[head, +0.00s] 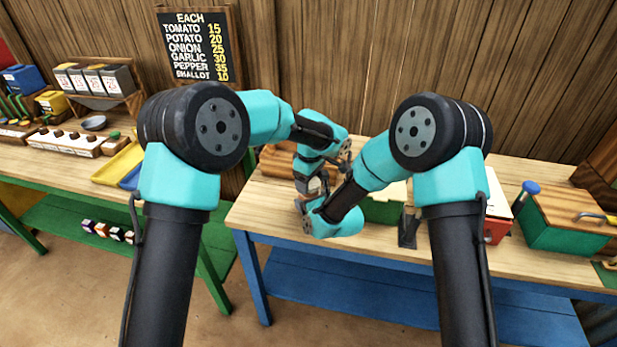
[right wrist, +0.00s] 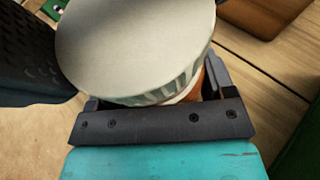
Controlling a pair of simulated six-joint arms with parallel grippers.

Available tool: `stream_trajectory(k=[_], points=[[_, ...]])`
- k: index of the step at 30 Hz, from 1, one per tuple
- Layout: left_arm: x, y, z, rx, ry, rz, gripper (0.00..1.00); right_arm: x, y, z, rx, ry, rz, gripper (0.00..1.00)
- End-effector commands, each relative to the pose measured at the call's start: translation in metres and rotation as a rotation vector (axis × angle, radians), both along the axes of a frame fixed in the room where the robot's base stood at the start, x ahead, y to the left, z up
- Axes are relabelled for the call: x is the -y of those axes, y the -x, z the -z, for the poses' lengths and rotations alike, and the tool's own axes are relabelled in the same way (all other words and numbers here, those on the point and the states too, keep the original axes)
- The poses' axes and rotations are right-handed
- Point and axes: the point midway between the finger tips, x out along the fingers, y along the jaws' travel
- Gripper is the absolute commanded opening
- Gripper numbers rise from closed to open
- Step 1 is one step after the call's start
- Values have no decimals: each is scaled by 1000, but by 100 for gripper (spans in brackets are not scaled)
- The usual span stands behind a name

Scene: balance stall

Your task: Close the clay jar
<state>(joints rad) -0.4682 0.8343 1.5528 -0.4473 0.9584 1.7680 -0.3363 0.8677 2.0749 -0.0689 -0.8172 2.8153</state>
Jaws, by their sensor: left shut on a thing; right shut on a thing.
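The clay jar (right wrist: 190,93) shows in the right wrist view as an orange-brown strip under a pale band with grey-green marks. A wide, round, pale grey lid (right wrist: 135,45) covers it from above; whether it is fully seated cannot be told. My right gripper (head: 306,206) is shut on the jar, with dark jaw parts beside its body. My left gripper (head: 310,187) is close above it in the head view and is shut on the lid; a dark textured part reaches the lid's left edge in the right wrist view. My arms hide the jar in the head view.
The wooden table (head: 275,215) has a green box (head: 383,210) just right of my grippers, with a dark stand (head: 408,230) beside it. A red box (head: 497,215) and a green crate (head: 560,235) stand further right. A price board (head: 200,45) hangs behind.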

Motion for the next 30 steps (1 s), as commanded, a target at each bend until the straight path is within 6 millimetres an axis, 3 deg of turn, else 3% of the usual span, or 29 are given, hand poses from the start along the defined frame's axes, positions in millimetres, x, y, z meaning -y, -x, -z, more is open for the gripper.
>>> stream_trajectory(k=[30], points=[[0,0,8,8,-9,0,37,0,0,-1,1,-1,0,33]])
